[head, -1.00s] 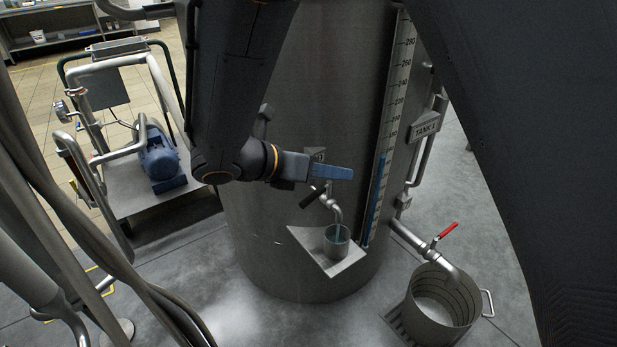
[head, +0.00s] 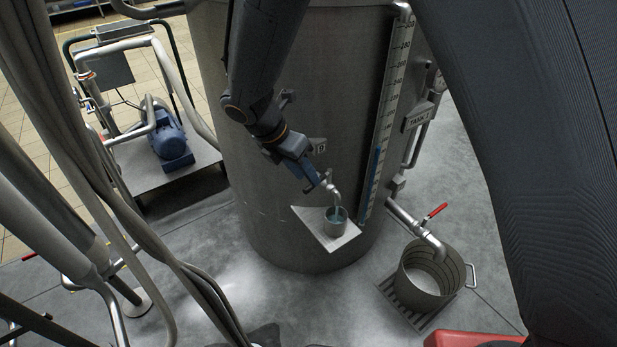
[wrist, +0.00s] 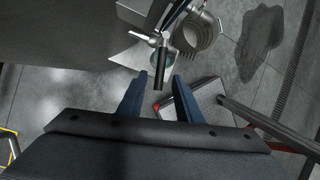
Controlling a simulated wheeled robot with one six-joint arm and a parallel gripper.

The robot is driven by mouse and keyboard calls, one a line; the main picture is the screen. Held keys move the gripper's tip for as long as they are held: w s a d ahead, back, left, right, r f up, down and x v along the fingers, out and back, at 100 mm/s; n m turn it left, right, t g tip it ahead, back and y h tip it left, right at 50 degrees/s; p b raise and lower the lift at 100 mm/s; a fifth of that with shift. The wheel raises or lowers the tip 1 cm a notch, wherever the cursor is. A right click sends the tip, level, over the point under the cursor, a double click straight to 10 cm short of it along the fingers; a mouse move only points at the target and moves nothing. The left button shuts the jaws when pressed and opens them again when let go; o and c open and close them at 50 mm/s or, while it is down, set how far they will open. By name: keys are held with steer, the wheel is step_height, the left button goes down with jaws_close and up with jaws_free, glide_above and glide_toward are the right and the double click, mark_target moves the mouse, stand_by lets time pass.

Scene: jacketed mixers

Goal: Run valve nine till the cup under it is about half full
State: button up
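The tap (head: 335,190) on the tank has a small number plate (head: 320,146) beside it, too small to read surely. A grey cup (head: 335,228) stands on a shelf under the spout. Blue-green liquid shows at its mouth, apparently with a thin stream above it; its level is unclear. My gripper (head: 318,184) is at the tap in the head view and hides the handle there. In the wrist view my gripper (wrist: 160,76) is open, its blue fingers on either side of the tap's black handle (wrist: 159,80), with no clear contact.
The shelf (head: 313,229) juts from the tank (head: 290,120). A blue-filled level scale (head: 382,140) runs up the tank. Right of it, a red-handled valve (head: 432,212) sits over a large bucket (head: 420,285) on a floor grate. A cart with a blue pump (head: 168,138) stands left.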

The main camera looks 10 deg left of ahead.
steer(key=shift+x, duration=1.4)
jaws_close()
steer(key=shift+w+a+m+g+h+p, duration=0.15)
steer(key=shift+w+a+m+g+p, duration=0.3)
steer(key=shift+m, duration=0.3)
steer(key=shift+w+a+m+g+h+p, duration=0.15)
steer(key=shift+w+a+m+p, duration=0.15)
steer(key=shift+m+p, duration=0.35)
steer(key=shift+r, duration=0.1)
jaws_free()
